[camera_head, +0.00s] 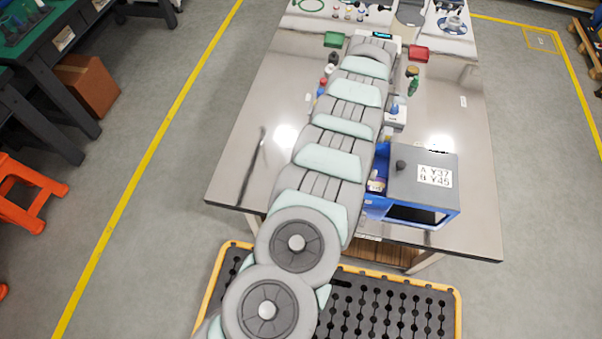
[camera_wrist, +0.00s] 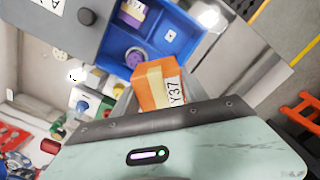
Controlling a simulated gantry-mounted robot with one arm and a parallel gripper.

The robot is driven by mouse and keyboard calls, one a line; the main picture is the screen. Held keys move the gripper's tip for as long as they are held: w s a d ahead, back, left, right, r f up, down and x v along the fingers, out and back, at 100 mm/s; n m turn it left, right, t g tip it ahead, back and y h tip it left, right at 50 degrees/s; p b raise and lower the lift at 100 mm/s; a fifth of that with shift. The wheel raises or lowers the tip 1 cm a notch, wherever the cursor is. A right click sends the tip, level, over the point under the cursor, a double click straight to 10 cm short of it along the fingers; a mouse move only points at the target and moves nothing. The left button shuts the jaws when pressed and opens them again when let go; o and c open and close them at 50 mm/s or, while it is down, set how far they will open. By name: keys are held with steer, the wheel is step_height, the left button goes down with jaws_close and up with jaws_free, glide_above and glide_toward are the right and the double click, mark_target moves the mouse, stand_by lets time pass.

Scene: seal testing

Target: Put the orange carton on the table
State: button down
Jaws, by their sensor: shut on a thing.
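The orange carton (camera_wrist: 151,92), with a tan band and a white label reading Y37, is in my gripper (camera_wrist: 158,86) in the wrist view. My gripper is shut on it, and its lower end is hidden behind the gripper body. In the head view my arm hides the carton and the gripper. The grey table (camera_head: 470,135) extends under the arm.
A blue box (camera_head: 381,208) with a grey lid (camera_head: 408,178) stands at the table's front right; its blue compartments (camera_wrist: 181,42) hold items. A green tray (camera_head: 334,39), a red tray (camera_head: 418,53) and small bottles are farther back. The table's front left is mostly clear.

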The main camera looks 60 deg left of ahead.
steer(key=shift+a+f, duration=0.1)
steer(key=shift+a, duration=0.05)
steer(key=shift+w, duration=0.1)
stand_by(0.3)
steer(key=shift+m, duration=0.3)
steer(key=shift+a, duration=0.1)
